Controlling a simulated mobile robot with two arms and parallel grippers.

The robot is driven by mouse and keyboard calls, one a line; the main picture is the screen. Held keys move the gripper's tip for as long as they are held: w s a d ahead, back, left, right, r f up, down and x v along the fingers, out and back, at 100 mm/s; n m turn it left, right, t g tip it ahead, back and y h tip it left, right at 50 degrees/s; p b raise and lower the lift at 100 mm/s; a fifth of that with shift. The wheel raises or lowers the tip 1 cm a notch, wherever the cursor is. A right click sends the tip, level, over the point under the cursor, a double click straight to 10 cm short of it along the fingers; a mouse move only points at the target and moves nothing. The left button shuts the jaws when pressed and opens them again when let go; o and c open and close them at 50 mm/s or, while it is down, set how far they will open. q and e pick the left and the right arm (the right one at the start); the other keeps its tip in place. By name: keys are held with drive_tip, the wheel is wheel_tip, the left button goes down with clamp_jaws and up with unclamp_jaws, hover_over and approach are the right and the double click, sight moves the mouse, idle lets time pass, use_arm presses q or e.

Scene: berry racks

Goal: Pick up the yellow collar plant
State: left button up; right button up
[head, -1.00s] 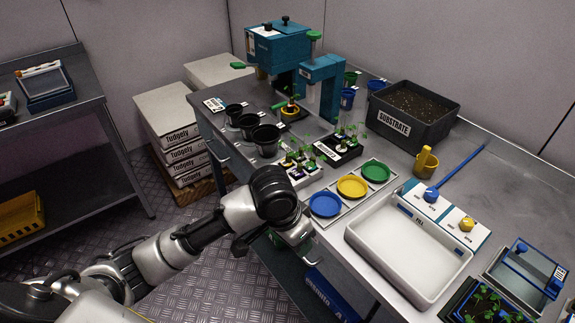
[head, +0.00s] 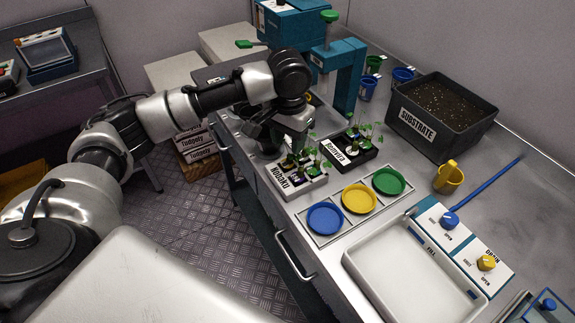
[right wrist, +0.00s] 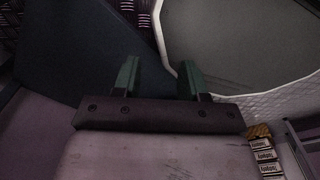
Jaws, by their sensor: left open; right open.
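Small green seedlings stand in a white-labelled tray (head: 297,183) and a black tray (head: 352,152) on the bench. Their collars are too small and partly hidden for me to tell which plant has a yellow one. My left gripper (head: 283,130) is open, just above and behind the white-labelled tray, and its arm hides part of the bench behind. My right gripper (right wrist: 158,80) is open and empty in the right wrist view, with no plant near its fingers.
Blue (head: 325,218), yellow (head: 359,198) and green (head: 389,181) dishes lie in front of the trays. A large white tray (head: 372,263) fills the front. A teal press (head: 340,70) stands behind.

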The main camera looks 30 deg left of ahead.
sight(289, 156)
use_arm(q)
drive_tip(key=f, duration=0.4)
drive_tip(key=shift+w+a+f+p, duration=0.1)
drive_tip(key=shift+w+f+p, duration=0.05)
drive_tip(key=shift+w+p, duration=0.15)
drive_tip(key=shift+f, duration=0.65)
drive_tip(key=shift+c, duration=0.6)
drive_tip(key=c, duration=0.5)
clamp_jaws()
use_arm(e)
drive_tip(key=w, duration=0.2)
drive_tip(key=shift+w+a+r, duration=0.1)
drive_tip(key=shift+w+r, duration=0.25)
